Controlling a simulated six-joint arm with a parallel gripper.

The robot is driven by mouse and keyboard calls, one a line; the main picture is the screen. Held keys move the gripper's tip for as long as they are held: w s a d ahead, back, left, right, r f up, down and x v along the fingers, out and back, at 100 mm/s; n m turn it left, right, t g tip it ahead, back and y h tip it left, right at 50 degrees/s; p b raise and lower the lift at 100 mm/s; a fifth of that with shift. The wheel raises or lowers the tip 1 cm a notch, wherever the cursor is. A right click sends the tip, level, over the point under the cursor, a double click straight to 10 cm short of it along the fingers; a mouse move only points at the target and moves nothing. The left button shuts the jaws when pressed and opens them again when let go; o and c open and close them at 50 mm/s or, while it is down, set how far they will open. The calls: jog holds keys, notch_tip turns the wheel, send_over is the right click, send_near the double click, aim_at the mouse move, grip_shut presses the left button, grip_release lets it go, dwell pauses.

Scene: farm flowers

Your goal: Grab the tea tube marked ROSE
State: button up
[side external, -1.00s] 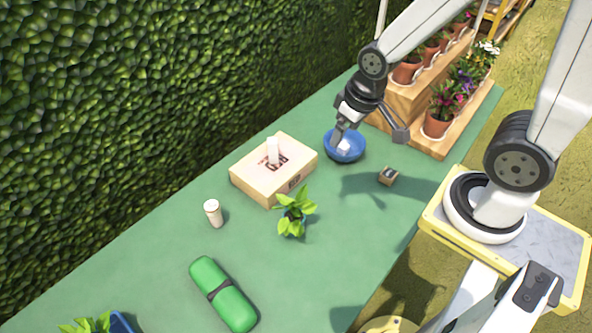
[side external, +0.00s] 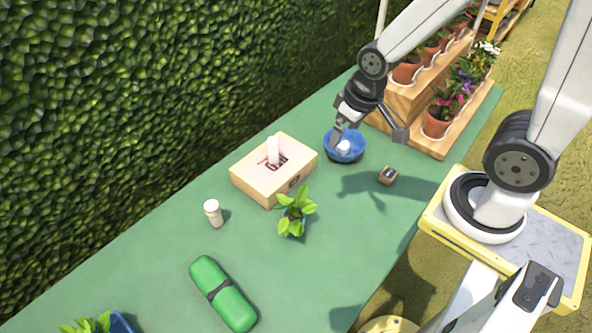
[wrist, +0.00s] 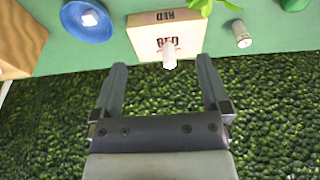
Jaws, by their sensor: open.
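A pale tube (side external: 213,212) stands on the green table left of the wooden box; the wrist view shows it too (wrist: 242,34). A second white tube (side external: 273,151) stands upright on the box, and shows in the wrist view (wrist: 168,54). A small white object (side external: 343,147) is in the blue bowl (side external: 357,153). I cannot read ROSE on any of them. My gripper (side external: 369,139) is open and empty, in the air by the bowl. In the wrist view its fingers (wrist: 162,66) point toward the box, with the second tube between them in the picture, not gripped.
The wooden box (side external: 252,187) is marked RED in the wrist view. A leafy plant (side external: 294,212), a green case (side external: 222,293) and a small brown block (side external: 387,176) are on the table. Potted flowers on wooden steps (side external: 402,103) stand at the back right. A hedge (side external: 150,100) borders the table.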

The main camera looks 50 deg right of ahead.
jog(key=w+a+f+n+t, duration=0.2)
jog(key=w+a+f+t, duration=0.1)
jog(key=w, duration=0.7)
jog(key=n+t+y, duration=0.4)
jog(key=n+y, duration=0.3)
jog(key=y, duration=0.3)
send_over(215, 215)
jog(key=d, duration=0.3)
notch_tip(215, 215, down, 10)
jog(key=f, duration=0.1)
jog(key=shift+s+a+r, duration=0.1)
jog(key=shift+a+r, duration=0.15)
jog(key=shift+f, duration=0.1)
jog(key=shift+f, duration=1.85)
